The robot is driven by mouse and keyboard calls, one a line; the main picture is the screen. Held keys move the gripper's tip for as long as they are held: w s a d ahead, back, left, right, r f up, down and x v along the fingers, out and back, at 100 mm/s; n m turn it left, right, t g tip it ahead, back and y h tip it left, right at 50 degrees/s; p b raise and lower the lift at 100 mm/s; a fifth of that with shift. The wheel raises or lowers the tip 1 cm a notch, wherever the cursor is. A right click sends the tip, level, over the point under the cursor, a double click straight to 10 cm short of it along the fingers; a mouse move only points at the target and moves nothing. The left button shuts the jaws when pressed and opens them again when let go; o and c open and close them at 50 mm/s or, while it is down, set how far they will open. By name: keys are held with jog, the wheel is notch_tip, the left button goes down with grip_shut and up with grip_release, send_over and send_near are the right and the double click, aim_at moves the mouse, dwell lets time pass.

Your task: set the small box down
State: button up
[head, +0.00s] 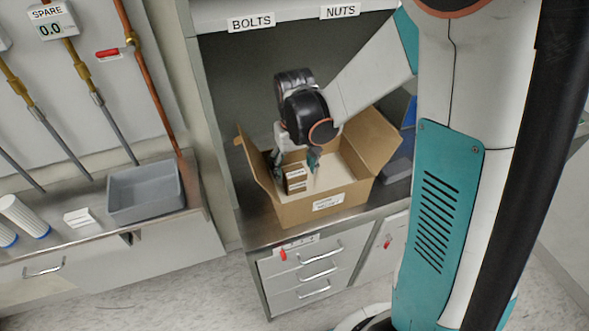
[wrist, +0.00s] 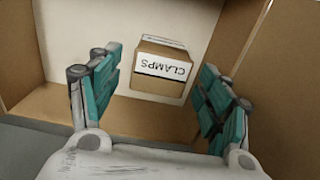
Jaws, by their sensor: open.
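The small box (wrist: 161,70) is brown cardboard with a white label reading CLAMPS. It stands inside a larger open cardboard box (head: 318,208), against its left part in the head view, where the small box (head: 296,178) also shows. My gripper (wrist: 152,95) is open, with its teal-padded fingers on either side of the small box in the wrist view and gaps on both sides. In the head view my gripper (head: 299,160) reaches down into the large box from above. The fingertips are partly hidden there, and I cannot tell their exact height.
The large box stands on a metal counter (head: 262,229) in a bay under BOLTS and NUTS labels, its flaps raised. A blue bin (head: 408,140) stands to the right behind it. A grey tray (head: 145,192) sits on the left counter. Drawers (head: 317,270) are below.

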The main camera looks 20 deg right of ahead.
aim_at(295, 171)
notch_tip(295, 171, up, 10)
jog(key=p, duration=0.3)
jog(key=s+r+t, duration=0.7)
jog(key=s+r, duration=0.3)
jog(key=s, duration=0.5)
jog(key=shift+d, duration=0.2)
jog(key=shift+s+f, duration=0.1)
